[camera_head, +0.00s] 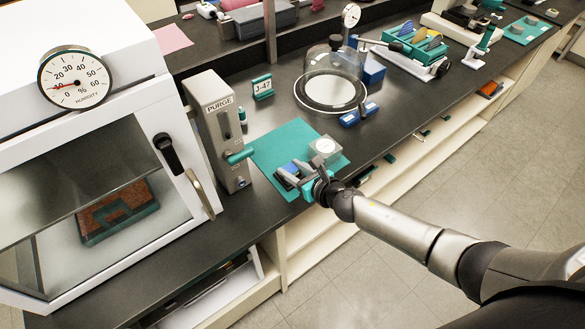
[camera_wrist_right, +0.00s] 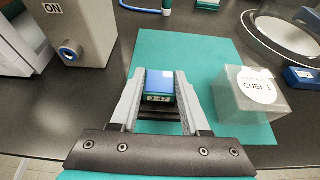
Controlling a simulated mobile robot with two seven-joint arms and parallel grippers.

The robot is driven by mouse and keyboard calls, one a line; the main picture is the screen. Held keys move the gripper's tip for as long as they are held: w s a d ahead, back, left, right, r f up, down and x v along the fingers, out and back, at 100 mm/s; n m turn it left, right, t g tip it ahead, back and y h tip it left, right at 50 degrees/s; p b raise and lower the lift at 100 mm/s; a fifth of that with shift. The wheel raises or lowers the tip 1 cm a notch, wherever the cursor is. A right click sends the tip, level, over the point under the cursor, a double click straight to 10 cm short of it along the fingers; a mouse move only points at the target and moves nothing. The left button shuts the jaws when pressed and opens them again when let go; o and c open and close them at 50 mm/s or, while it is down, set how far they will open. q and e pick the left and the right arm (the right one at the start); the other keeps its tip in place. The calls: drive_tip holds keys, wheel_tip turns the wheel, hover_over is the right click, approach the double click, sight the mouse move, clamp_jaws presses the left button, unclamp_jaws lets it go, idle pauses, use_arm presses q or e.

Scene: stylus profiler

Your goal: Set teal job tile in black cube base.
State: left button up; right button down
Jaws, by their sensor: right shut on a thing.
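My right gripper (camera_head: 302,180) is over the teal mat and also fills the lower middle of the right wrist view (camera_wrist_right: 160,88). Its jaws are shut on the teal job tile (camera_wrist_right: 159,98), whose pale label seems to read J-47. A blue-topped piece (camera_wrist_right: 160,82) shows directly behind the label, between the fingers. Dark parts show below the tile; they look like the black cube base (camera_head: 284,179), mostly hidden by the gripper. I cannot tell whether the tile is seated in it. My left gripper is not in view.
A clear cube marked CUBE 1 (camera_wrist_right: 251,96) stands right of the gripper on the teal mat (camera_head: 276,142). The PURGE box (camera_head: 222,130) stands left. A teal J-47 stand (camera_head: 263,88) and a glass bell jar (camera_head: 333,80) are behind. The bench's front edge is close.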

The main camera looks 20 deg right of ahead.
drive_tip(key=shift+f+b, duration=0.4)
drive_tip(key=shift+f, duration=0.05)
drive_tip(key=shift+r, duration=0.15)
drive_tip(key=shift+r+p, duration=0.65)
drive_tip(key=shift+p, duration=0.15)
drive_tip(key=c, duration=1)
unclamp_jaws()
clamp_jaws()
